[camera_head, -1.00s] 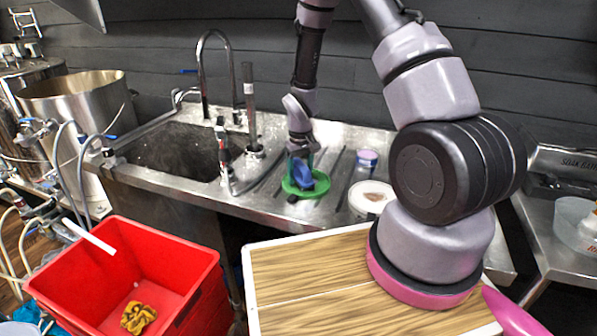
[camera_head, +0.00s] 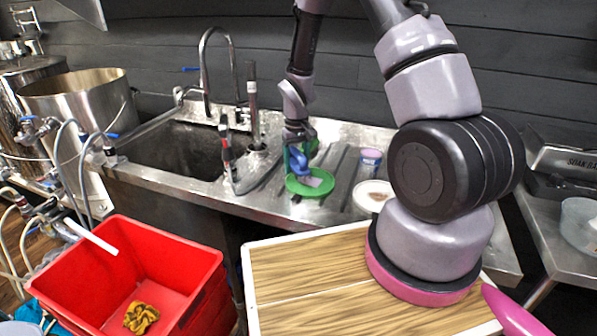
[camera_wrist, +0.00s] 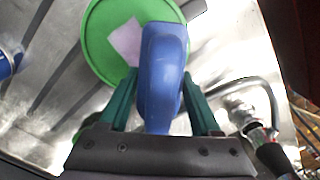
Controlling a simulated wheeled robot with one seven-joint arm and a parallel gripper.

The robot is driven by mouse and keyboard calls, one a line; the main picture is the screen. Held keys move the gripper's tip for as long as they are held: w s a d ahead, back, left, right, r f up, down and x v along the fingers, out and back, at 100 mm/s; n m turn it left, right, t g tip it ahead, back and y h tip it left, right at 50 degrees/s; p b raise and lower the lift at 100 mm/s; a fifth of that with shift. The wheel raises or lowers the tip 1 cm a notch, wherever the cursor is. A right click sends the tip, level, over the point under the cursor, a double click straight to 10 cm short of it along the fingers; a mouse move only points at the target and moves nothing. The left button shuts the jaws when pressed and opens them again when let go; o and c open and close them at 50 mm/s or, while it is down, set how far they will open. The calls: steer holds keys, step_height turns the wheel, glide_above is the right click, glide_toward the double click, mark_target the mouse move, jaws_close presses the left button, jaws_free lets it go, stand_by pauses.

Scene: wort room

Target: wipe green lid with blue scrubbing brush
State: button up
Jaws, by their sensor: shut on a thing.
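The green lid (camera_head: 302,190) lies on the metal drainboard to the right of the sink, and a pale patch shows on its top. It also shows in the wrist view (camera_wrist: 100,45) as a round green disc. The blue scrubbing brush (camera_wrist: 163,75) is between the green fingers of my gripper (camera_wrist: 160,105), which is shut on it. In the head view the brush (camera_head: 297,162) is over the left part of the lid. I cannot tell whether the brush touches the lid. The underside of the brush is hidden.
The sink basin (camera_head: 185,150) with a tall faucet (camera_head: 203,70) and a hose are to the left. A blue-and-white cup (camera_head: 369,161) and a white-rimmed tub (camera_head: 373,195) stand close on the right. A red crate (camera_head: 150,270) holding a yellow cloth (camera_head: 141,317) is in front.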

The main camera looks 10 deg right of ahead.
mark_target(297, 151)
steer(key=shift+r, duration=2.55)
steer(key=shift+f, duration=0.1)
